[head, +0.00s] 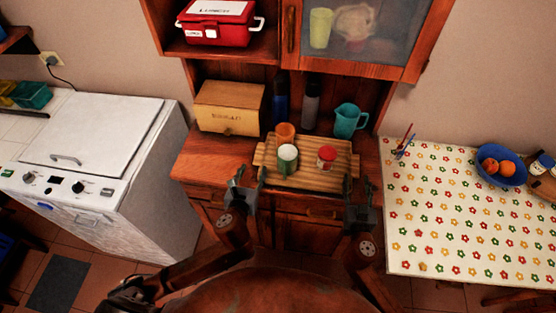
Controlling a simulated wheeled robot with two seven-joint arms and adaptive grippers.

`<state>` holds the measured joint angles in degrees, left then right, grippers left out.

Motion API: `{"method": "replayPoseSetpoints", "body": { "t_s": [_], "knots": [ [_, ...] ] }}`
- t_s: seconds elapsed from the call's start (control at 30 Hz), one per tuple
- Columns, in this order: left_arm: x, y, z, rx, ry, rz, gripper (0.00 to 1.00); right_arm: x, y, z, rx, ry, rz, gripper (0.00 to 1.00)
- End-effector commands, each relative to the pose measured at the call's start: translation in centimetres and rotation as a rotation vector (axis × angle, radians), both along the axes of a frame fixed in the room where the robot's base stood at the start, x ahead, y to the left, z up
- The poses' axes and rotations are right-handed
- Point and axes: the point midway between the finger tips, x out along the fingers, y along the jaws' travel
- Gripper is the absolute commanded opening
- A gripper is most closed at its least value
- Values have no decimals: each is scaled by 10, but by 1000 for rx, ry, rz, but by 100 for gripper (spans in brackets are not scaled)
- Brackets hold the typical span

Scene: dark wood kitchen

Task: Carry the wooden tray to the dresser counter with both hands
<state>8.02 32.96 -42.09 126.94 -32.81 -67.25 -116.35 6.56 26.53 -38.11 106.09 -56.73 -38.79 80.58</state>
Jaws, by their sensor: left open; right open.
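The slatted wooden tray (318,178) rests on the dresser counter (200,160) in the head view. On it stand an orange cup (285,131), a green and white can (287,160) and a jar with a red lid (326,158). My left gripper (241,185) is open by the tray's left front corner. My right gripper (358,190) is open by its right front corner. Both look empty, and I cannot tell whether either touches the tray.
A white appliance (95,140) stands left. A table with a flowered cloth (450,220) stands right, with a blue fruit bowl (500,165).

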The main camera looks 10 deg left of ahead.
Motion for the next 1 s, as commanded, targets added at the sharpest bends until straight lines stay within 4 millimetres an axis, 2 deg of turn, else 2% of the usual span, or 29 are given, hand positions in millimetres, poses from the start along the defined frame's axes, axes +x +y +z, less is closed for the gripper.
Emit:
{"method": "replayPoseSetpoints", "body": {
  "t_s": [0.1, 0.33, 0.5, 1.0],
  "knots": [
    [0, 0, 0, 0, 0, 0, 44, -26, -2, 2, 3, 2, 0, 43],
    [0, 0, 0, 0, 0, 0, 44, -53, -4, 6, 0, -1, 0, 43],
    [0, 0, 0, 0, 0, 0, 44, -59, -5, 7, -1, -1, 0, 43],
    [0, 0, 0, 0, 0, 0, 44, -58, -5, 7, -1, -1, 0, 43]
  ]
}}
